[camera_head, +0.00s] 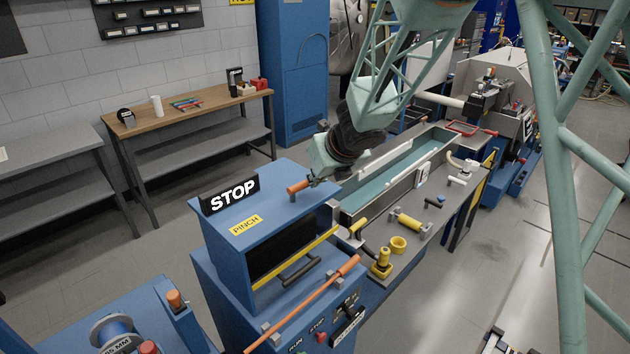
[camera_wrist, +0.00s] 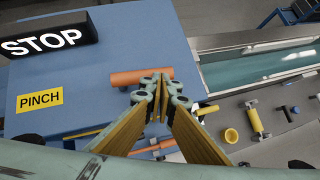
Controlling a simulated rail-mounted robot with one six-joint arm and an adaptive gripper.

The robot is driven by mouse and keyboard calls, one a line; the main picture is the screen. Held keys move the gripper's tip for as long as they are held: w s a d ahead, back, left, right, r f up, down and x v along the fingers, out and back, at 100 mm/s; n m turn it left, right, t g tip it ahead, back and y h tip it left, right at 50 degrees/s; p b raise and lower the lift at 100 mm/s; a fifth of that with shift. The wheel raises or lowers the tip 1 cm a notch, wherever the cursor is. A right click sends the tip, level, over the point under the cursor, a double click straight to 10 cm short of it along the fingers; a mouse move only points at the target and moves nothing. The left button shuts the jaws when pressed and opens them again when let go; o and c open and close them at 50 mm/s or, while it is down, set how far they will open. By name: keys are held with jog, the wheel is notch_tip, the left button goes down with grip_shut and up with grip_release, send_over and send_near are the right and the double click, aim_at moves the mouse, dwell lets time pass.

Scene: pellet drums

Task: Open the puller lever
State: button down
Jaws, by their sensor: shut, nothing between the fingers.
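A short orange handle (camera_head: 298,187) sits at the top right edge of the blue machine (camera_head: 275,195) with the STOP and PINCH signs. It shows as a horizontal orange bar in the wrist view (camera_wrist: 128,77). It looks like the lever's grip, though no label on it confirms this. My gripper (camera_wrist: 158,84) is shut and empty, with its fingertips overlapping the bar's right part in the wrist view. In the head view my gripper (camera_head: 314,181) is right beside the handle. I cannot tell whether they touch. The lever's pivot is hidden.
A long orange rod (camera_head: 308,300) slants across the machine's front beside a yellow bar (camera_head: 293,255). A teal-lined trough (camera_head: 390,172) lies to the right. A yellow ring (camera_head: 398,244) and small fittings stand on the grey deck. The STOP sign (camera_head: 230,195) rises at left.

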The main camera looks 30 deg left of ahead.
jog(key=shift+d, duration=0.15)
jog(key=shift+s+d+r+b, duration=0.1)
jog(key=shift+s+d+b, duration=0.15)
jog(key=shift+d, duration=0.25)
jog(key=shift+s+d+r+b, duration=0.1)
jog(key=shift+d+b, duration=0.15)
jog(key=shift+d, duration=0.25)
jog(key=w+d+p+v, duration=0.1)
jog(key=p+v, duration=0.1)
jog(key=v, duration=0.9)
jog(key=shift+d+f+p, duration=0.2)
jog(key=shift+d+p, duration=0.1)
jog(key=shift+p, duration=0.05)
jog(key=shift+w, duration=0.2)
